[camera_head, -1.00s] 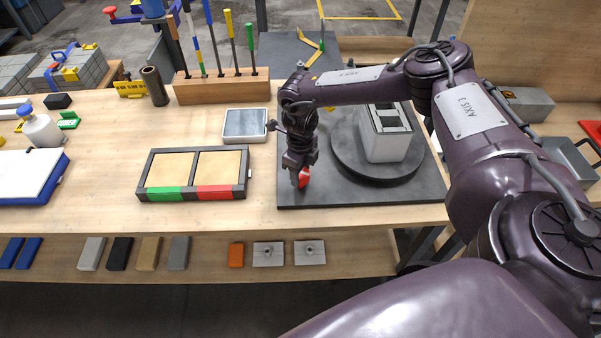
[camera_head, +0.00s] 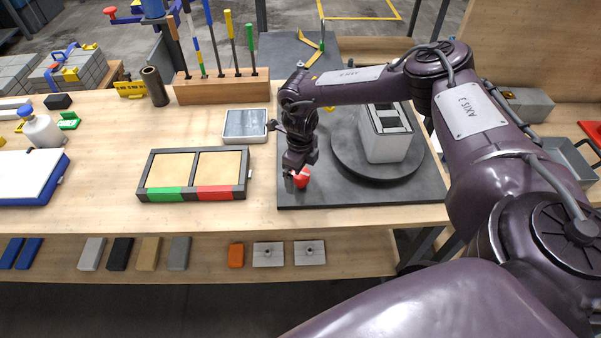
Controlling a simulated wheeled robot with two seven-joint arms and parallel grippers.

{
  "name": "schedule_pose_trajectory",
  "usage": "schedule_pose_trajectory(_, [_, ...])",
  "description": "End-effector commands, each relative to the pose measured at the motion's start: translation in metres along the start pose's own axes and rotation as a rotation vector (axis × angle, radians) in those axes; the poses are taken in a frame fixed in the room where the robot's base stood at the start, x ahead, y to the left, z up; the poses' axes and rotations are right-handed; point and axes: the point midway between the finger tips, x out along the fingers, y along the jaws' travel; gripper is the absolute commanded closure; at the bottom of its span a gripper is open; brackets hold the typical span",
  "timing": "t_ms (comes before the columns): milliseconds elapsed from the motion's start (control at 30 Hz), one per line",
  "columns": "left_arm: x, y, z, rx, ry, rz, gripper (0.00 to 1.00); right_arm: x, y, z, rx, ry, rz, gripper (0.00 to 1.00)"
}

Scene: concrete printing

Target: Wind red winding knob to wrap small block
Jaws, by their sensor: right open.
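The red winding knob (camera_head: 303,178) sits near the front left of a dark plate (camera_head: 400,195). My right gripper (camera_head: 296,182) points down at the knob, with its fingers beside it; part of the knob is hidden. The gripper is open. A light block (camera_head: 387,146) with a dark-framed top stands on a round dark turntable (camera_head: 350,168) on the plate. My right arm covers part of the block's far side. My left gripper is not in view.
A two-compartment tray (camera_head: 193,197) with green and red front strips lies to the left. A grey-topped square pad (camera_head: 245,125) lies behind it. A wooden rack (camera_head: 222,90) of upright tools stands at the back. Several small blocks lie on the lower shelf (camera_head: 210,262).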

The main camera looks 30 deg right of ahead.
Motion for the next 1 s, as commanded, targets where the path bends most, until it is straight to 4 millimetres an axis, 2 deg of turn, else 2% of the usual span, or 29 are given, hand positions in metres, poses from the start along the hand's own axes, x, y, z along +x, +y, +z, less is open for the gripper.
schedule_pose_trajectory(533, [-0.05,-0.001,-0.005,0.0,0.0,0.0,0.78,-0.056,0.0,0.0,0.0,0.0,0.001,0.0])
schedule_pose_trajectory(1000, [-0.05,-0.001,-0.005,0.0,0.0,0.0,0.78,-0.057,0.0,0.0,0.0,0.0,0.0,0.0])
